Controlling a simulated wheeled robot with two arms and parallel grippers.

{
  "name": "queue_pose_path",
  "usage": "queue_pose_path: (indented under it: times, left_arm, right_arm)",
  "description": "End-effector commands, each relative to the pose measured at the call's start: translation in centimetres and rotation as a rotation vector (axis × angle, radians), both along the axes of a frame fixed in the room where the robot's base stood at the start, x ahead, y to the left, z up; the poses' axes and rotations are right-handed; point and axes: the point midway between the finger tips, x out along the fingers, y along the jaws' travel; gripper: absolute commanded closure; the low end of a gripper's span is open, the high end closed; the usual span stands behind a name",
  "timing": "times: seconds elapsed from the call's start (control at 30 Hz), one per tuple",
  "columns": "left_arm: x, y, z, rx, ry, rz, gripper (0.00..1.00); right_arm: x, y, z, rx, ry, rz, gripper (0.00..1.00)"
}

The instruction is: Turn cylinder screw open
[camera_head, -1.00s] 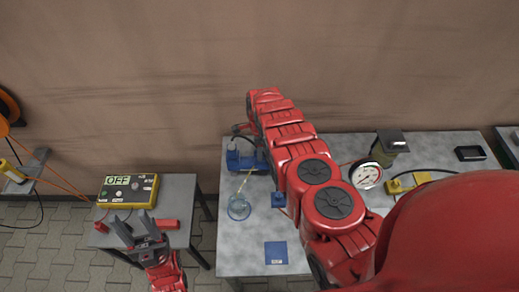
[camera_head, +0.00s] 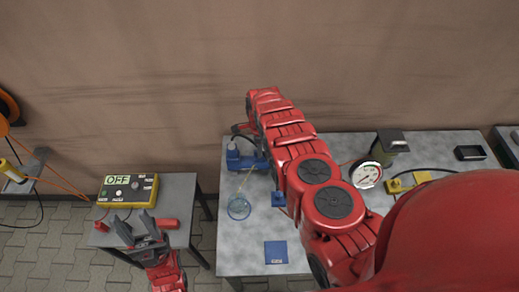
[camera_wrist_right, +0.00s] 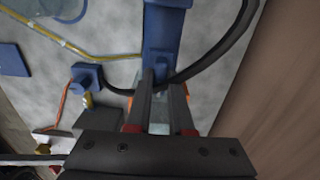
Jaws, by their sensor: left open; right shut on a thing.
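A blue cylinder device (camera_head: 243,160) lies at the back left of the grey table, partly hidden behind my right arm. In the right wrist view its blue body (camera_wrist_right: 163,45) runs down to my right gripper (camera_wrist_right: 161,90). The right gripper's two dark fingers are shut on a small part at the end of the blue body. The fingers largely hide that part, so I cannot make out the screw's shape. My left gripper (camera_head: 139,228) is open and empty, in front of the small side table at the left.
A yellow control box marked OFF (camera_head: 128,190) stands on the side table. The grey table (camera_head: 240,258) carries a round gauge (camera_head: 365,175), a glass bowl (camera_head: 239,207), a blue square (camera_head: 276,252) and a yellow part (camera_head: 408,181). A black hose (camera_wrist_right: 228,45) curves beside the right gripper.

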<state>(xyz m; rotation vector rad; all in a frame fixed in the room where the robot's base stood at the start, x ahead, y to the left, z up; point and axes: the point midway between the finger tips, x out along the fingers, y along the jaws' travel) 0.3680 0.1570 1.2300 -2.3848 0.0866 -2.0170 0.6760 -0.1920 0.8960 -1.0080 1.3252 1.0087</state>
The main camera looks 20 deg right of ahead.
Motion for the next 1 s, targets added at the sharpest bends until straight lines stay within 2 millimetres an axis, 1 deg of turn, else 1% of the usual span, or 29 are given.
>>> queue_pose_path:
  times: [0.17,0.37,0.67,1.0]
  left_arm:
    - [0.0,0.0,-0.3,0.000,0.000,0.000,0.50]
    - [0.0,0.0,-1.0,0.000,0.000,0.000,0.50]
    - [0.0,0.0,-2.8,0.000,0.000,0.000,0.50]
    - [0.0,0.0,-5.7,0.000,0.000,0.000,0.50]
  right_arm:
    - [0.1,0.1,0.0,0.000,-0.003,0.052,1.00]
    - [0.2,0.1,-0.1,0.001,-0.004,0.181,1.00]
    - [0.0,0.1,-0.3,0.002,-0.001,0.458,1.00]
    - [0.2,0.0,-0.4,0.000,-0.005,0.781,1.00]
